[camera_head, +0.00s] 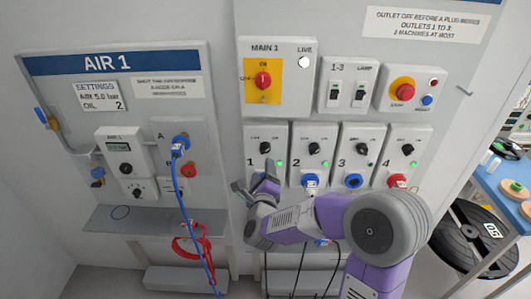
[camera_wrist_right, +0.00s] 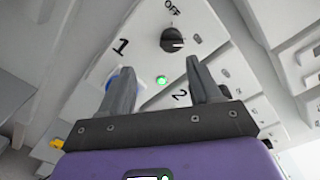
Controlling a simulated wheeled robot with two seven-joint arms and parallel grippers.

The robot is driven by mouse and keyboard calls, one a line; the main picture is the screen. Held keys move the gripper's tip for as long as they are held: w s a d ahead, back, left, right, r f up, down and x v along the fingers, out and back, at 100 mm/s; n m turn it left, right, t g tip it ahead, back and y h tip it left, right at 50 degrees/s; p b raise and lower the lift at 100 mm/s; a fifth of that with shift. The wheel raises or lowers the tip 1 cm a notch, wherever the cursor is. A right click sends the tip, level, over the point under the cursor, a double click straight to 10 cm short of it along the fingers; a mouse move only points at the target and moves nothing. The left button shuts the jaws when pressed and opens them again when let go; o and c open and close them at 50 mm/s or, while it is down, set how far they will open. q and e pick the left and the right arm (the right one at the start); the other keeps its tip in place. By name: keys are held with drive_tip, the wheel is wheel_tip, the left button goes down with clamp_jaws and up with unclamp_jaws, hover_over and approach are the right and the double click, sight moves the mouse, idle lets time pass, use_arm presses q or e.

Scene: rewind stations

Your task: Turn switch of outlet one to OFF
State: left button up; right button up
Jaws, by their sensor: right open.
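Outlet one (camera_head: 252,137) is the leftmost panel in the outlet row, marked 1. Its black switch knob (camera_head: 265,147) also shows in the right wrist view (camera_wrist_right: 174,39), with the OFF label (camera_wrist_right: 172,8) above it. The knob's pale mark lies on its right side there, not toward OFF. The green lamp (camera_wrist_right: 162,80) beside it is lit. My right gripper (camera_head: 253,175) is open and empty, just below the knob; its fingers (camera_wrist_right: 161,66) are apart, not touching the knob. A finger partly hides the blue socket (camera_wrist_right: 113,78). My left gripper is out of view.
Outlet two (camera_head: 298,135) is close on the right, with a blue plug (camera_head: 311,181). Above is the MAIN 1 box (camera_head: 250,50) with a red switch (camera_head: 263,80). The AIR 1 board (camera_head: 60,64) and a blue hose (camera_head: 186,215) are to the left.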

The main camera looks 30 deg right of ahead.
sight(266, 152)
drive_tip(key=shift+m+h, duration=0.4)
drive_tip(key=shift+m, duration=0.1)
drive_tip(key=x, duration=0.2)
drive_tip(key=r+x, duration=0.1)
drive_tip(key=x, duration=0.4)
drive_tip(key=shift+w+d+r, duration=0.15)
drive_tip(key=shift+d+r, duration=0.05)
drive_tip(key=shift+d, duration=0.2)
drive_tip(key=c, duration=1)
